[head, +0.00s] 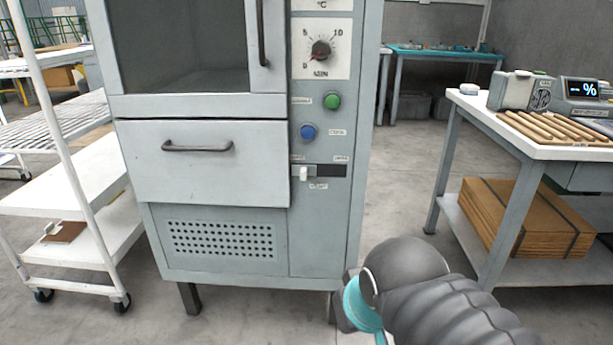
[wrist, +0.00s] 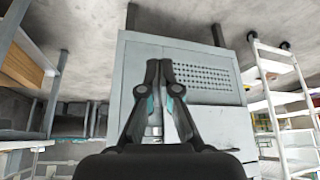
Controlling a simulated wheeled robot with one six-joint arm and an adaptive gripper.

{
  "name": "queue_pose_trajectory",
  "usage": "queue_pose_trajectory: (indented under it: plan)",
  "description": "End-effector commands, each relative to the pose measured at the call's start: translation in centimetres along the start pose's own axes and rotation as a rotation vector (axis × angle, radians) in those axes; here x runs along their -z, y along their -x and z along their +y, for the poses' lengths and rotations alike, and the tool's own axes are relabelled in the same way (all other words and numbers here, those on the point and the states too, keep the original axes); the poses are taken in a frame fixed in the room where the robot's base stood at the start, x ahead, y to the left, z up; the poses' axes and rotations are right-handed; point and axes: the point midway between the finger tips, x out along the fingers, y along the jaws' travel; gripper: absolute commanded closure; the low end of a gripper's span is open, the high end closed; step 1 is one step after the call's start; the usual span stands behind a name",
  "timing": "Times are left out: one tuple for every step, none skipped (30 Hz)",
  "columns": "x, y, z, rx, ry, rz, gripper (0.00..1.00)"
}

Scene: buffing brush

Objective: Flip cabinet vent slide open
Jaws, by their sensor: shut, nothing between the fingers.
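The cabinet (head: 215,190) is pale grey-blue and stands in the middle of the head view. Its vent slide is a small white tab (head: 304,174) at the left end of a dark horizontal slot (head: 333,171), low on the right-hand control panel. Small labels sit above and below the slot, too small to read surely. My gripper (wrist: 163,66) is shut and empty in the wrist view, with the inverted cabinet front (wrist: 215,105) behind it. The fingers cover part of the panel there, so I cannot make out the slide surely. In the head view my arm stands low, right of the cabinet, apart from the slide.
Above the slot are a blue button (head: 308,132), a green button (head: 332,101) and a timer dial (head: 320,50). A drawer handle (head: 198,147) juts out on the left. A white rack (head: 85,185) stands left, a workbench (head: 465,104) right. Open floor lies between cabinet and workbench.

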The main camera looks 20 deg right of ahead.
Motion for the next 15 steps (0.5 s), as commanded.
queue_pose_trajectory:
  plan:
    - [0.0, 0.0, 0.0, 0.000, 0.000, 0.000, 1.00]
    - [0.0, 0.0, 0.0, 0.000, 0.000, 0.000, 1.00]
    - [0.0, 0.0, 0.0, 0.000, 0.000, 0.000, 1.00]
    - [0.0, 0.0, 0.0, 0.000, 0.000, 0.000, 1.00]
    - [0.0, 0.0, 0.0, -0.001, 0.002, -0.001, 1.00]
    - [0.1, -0.1, 0.1, -0.004, 0.006, -0.005, 1.00]
    - [0.2, -0.1, 0.1, -0.009, 0.010, -0.010, 1.00]
    - [0.4, -0.2, 0.2, -0.016, 0.018, -0.018, 1.00]
    - [0.6, -0.5, 0.4, -0.029, 0.032, -0.034, 1.00]
    - [0.8, -0.6, 0.6, -0.043, 0.045, -0.048, 1.00]
    - [1.2, -0.8, 0.8, -0.059, 0.060, -0.063, 1.00]
    - [1.7, -1.2, 1.1, -0.086, 0.084, -0.089, 1.00]
    - [2.2, -1.4, 1.4, -0.109, 0.105, -0.107, 1.00]
    - [2.7, -1.7, 1.8, -0.136, 0.127, -0.128, 1.00]
    - [3.6, -2.1, 2.2, -0.174, 0.157, -0.155, 1.00]
